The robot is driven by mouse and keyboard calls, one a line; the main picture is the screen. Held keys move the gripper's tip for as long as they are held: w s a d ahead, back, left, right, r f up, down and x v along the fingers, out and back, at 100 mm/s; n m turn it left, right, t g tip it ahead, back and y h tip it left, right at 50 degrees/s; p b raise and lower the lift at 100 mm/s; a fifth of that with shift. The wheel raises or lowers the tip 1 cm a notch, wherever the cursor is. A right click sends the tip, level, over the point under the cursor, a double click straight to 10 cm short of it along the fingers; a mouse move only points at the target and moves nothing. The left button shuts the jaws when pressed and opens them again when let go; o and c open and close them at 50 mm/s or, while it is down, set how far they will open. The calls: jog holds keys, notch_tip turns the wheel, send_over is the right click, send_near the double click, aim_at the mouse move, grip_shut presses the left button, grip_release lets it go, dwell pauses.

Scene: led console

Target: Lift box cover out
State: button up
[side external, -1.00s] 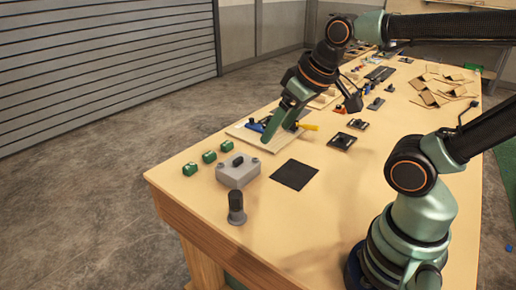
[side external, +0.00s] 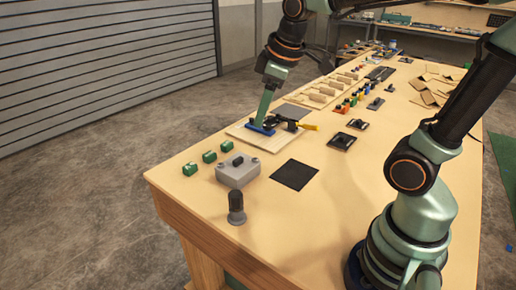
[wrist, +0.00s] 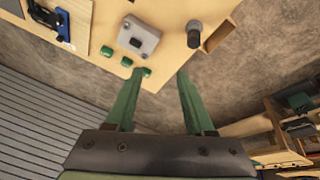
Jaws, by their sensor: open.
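A grey box (side external: 237,174) stands near the front left of the table, its grey cover on top with a small black handle (side external: 238,162). In the wrist view the grey box (wrist: 145,34) lies beyond my fingertips with its cover on. My gripper (side external: 262,124) is above the board behind the box in the side view, pointing down and apart from the box. In the wrist view my gripper (wrist: 156,75) has its two green fingers spread with nothing between them.
Several small green blocks (side external: 209,156) sit left of the box. A dark cylinder (side external: 236,208) stands in front of it and a black square (side external: 294,175) lies right of it. A wooden board (side external: 262,141) with a blue and black clamp is behind. Bare table lies between.

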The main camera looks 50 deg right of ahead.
jog(key=w+d+f+n+g, duration=0.2)
jog(key=w+d+n, duration=0.1)
jog(key=w+n, duration=0.4)
jog(key=n+g, duration=0.2)
jog(key=n, duration=0.4)
send_over(239, 158)
notch_tip(239, 158, down, 14)
jog(key=shift+d+f, duration=0.1)
jog(key=shift+d, duration=0.05)
jog(key=shift+a+f, duration=0.15)
jog(key=shift+f, duration=1.2)
jog(key=shift+a+f, duration=0.1)
jog(key=shift+f, duration=1.25)
jog(key=shift+c, duration=0.3)
grip_shut()
